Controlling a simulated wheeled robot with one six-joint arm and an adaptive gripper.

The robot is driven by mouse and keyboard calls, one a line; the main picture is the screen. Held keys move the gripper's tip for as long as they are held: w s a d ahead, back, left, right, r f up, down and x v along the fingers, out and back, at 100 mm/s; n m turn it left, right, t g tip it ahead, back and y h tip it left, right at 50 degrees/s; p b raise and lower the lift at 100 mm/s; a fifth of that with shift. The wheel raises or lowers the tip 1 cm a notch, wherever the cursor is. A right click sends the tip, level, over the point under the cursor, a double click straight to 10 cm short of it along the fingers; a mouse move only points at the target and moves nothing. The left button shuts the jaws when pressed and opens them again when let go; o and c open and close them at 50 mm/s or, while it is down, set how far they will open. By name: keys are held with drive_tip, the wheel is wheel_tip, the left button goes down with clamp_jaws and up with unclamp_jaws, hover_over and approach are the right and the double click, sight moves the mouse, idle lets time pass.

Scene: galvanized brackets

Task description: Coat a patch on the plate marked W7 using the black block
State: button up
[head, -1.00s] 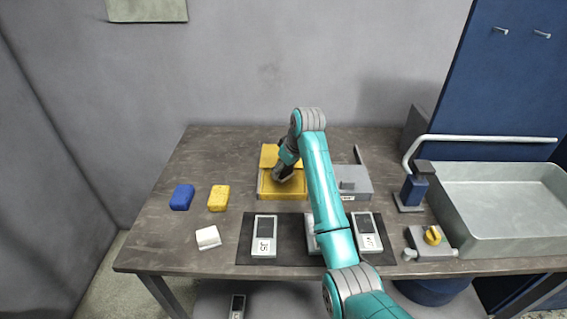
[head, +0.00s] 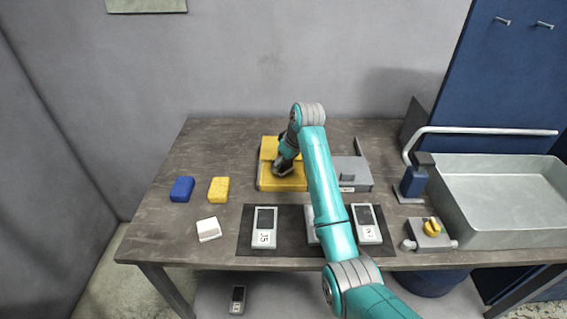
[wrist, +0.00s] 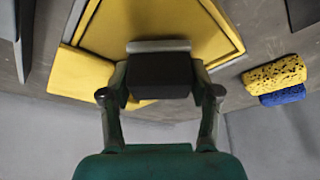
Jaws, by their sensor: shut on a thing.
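My gripper (wrist: 160,95) is shut on the black block (wrist: 162,75), which has a grey strip along its far edge in the wrist view. In the head view my gripper (head: 283,168) is low over the yellow tray (head: 268,185); I cannot tell whether the block touches it. The tray also fills the wrist view behind the block (wrist: 215,30). Three grey plates with dark faces are on a black mat (head: 288,246): a left plate (head: 264,229) marked J5, a middle plate (head: 312,236) mostly hidden by my arm, and a right plate (head: 367,224) with an unclear label. I cannot read W7 anywhere.
A blue sponge (head: 182,189), a yellow sponge (head: 219,189) and a white block (head: 208,229) are on the left. A grey box (head: 352,172) is beside the tray. A sink basin (head: 500,200) and a yellow-knobbed valve (head: 431,232) are at right. Another plate (head: 238,299) lies below the table.

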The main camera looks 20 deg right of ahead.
drive_tip(key=shift+f, duration=0.55)
idle(1.4)
drive_tip(key=shift+r, duration=3.55)
